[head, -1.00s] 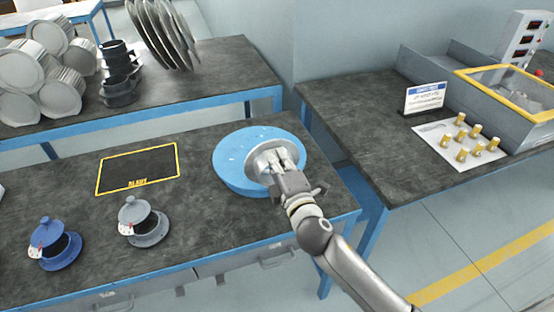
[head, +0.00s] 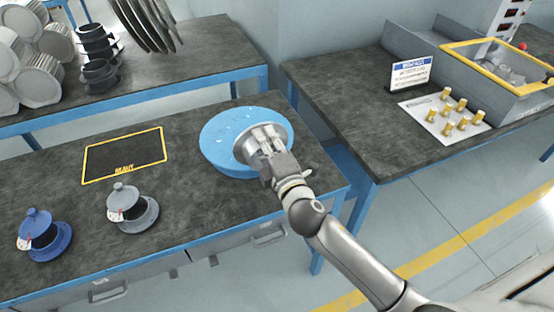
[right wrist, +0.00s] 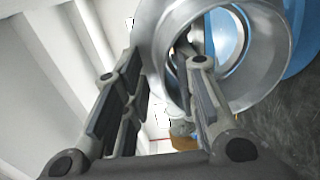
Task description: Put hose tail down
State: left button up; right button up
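The hose tail, a silver metal flanged tube (head: 246,152), is on the round blue pad (head: 218,158) on the bench in the head view. My right gripper (head: 264,135) is over it, its fingers spread apart. In the right wrist view, the tube (right wrist: 268,92) fills the upper right with its round opening showing. The right gripper (right wrist: 160,52) has one fingertip beside the tube's left edge and the other in front of its opening. A gap shows between the fingers; contact at the tips cannot be told. My left gripper is not in view.
A blue flanged part (head: 45,238) and a grey one (head: 130,208) stand front left. A yellow-bordered bench area (head: 125,155) is empty. The right table holds a white board (head: 424,122) with several brass fittings, a sign (head: 411,73) and a yellow-rimmed bin (head: 455,50).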

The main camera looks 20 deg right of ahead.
jog(key=s+b, duration=0.1)
jog(key=s, duration=0.9)
jog(key=shift+s+d+b, duration=0.25)
jog(key=shift+s+b, duration=0.1)
jog(key=shift+s, duration=0.05)
